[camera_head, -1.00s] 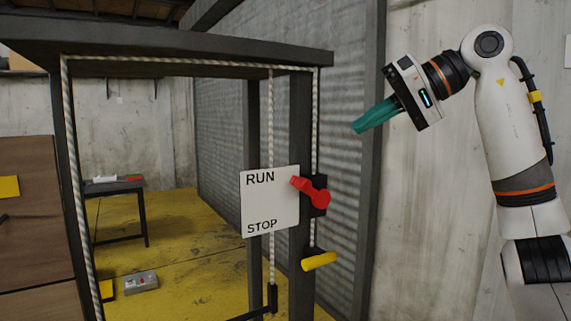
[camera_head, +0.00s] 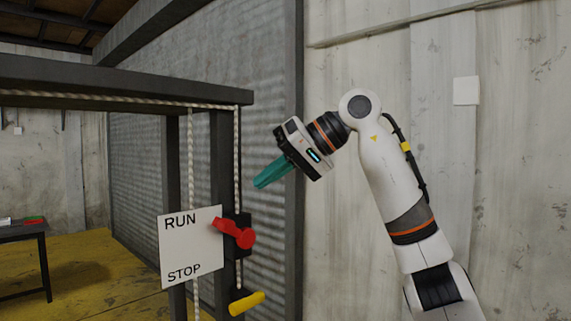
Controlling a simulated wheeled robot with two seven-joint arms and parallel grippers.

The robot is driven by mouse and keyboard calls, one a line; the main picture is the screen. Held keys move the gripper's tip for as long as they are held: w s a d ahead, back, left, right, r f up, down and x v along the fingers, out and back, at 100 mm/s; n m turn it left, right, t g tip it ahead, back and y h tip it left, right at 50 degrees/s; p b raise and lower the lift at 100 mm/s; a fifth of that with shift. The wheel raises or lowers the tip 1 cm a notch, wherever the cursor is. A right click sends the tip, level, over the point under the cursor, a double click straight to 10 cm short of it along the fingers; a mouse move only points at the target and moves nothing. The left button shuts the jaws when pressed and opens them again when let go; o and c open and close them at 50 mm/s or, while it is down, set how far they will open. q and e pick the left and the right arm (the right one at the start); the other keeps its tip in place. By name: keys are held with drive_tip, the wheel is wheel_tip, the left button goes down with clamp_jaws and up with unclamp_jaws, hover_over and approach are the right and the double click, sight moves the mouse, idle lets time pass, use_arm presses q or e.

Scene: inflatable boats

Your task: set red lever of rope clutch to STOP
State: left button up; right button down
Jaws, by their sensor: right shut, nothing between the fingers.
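The red lever (camera_head: 234,233) of the rope clutch is on the dark post, at the right edge of a white sign (camera_head: 190,248). The sign reads RUN at the top and STOP at the bottom. The lever's free end points up and left, towards the RUN side. My right gripper (camera_head: 258,184) has teal fingers that are shut and empty. It is above and to the right of the lever in the picture, apart from it, and points down and left. My left gripper is out of view.
A yellow handle (camera_head: 246,303) sticks out below the lever. A pale rope (camera_head: 237,160) runs down the dark frame post. A corrugated wall (camera_head: 150,180) stands behind the frame. A dark table (camera_head: 40,250) stands at the far left on the yellow floor.

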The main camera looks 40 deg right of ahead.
sight(237, 233)
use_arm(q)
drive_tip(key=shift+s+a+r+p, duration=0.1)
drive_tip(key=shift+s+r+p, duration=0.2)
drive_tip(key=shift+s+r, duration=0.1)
use_arm(e)
drive_tip(key=w+a+f, duration=0.2)
drive_tip(key=a+f, duration=0.1)
drive_tip(key=f, duration=0.2)
drive_tip(key=shift+a, duration=0.4)
